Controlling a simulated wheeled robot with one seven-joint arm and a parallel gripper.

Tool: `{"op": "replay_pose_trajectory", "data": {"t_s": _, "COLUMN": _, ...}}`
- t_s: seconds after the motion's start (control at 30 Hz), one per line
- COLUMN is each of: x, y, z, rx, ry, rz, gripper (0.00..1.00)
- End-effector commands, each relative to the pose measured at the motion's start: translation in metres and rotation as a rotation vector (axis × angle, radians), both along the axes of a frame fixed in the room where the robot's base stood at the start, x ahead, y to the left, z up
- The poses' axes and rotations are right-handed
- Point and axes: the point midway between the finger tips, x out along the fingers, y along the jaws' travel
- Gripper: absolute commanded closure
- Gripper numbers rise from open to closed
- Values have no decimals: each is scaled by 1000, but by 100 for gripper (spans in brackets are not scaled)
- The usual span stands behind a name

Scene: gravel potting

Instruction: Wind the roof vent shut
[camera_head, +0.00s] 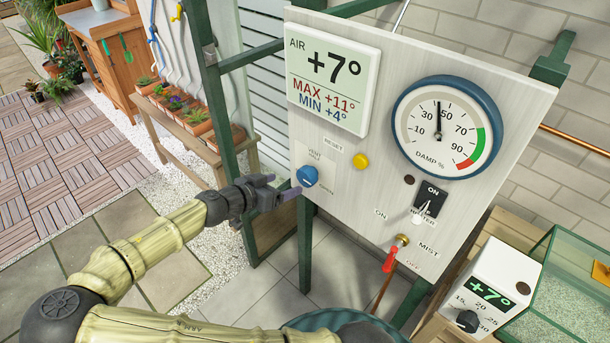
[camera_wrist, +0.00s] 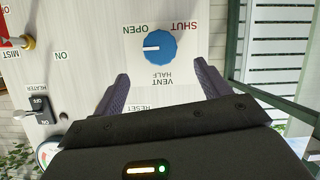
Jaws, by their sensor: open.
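The roof vent knob is a round blue dial (camera_head: 307,176) low on the left of the pale control panel (camera_head: 345,165). In the wrist view, where the lettering is upside down, the blue knob (camera_wrist: 163,47) carries a white pointer mark aimed left, on the OPEN side. SHUT is printed to its upper right and HALF below it. My gripper (camera_head: 284,188) is just left of the knob in the head view. In the wrist view my gripper's purple fingers (camera_wrist: 162,72) are spread apart and empty, with the knob ahead of the gap and apparently untouched.
The panel also has a yellow reset button (camera_head: 361,161), a heater switch (camera_head: 429,205), a red-handled mist lever (camera_head: 392,258) and a damp gauge (camera_head: 447,126). A green post (camera_head: 217,110) stands left of it. A glass tank (camera_head: 570,290) is at right.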

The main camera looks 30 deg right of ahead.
Motion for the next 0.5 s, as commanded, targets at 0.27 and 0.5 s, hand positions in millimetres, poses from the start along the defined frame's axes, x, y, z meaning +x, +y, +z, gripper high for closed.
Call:
{"op": "replay_pose_trajectory", "data": {"t_s": 0.27, "x": 12, "y": -42, "z": -16, "rx": -1, "ry": 3, "rz": -4, "gripper": 24}}
{"op": "replay_pose_trajectory", "data": {"t_s": 0.5, "x": 24, "y": -75, "z": -30, "rx": -1, "ry": 3, "rz": -2, "gripper": 24}}
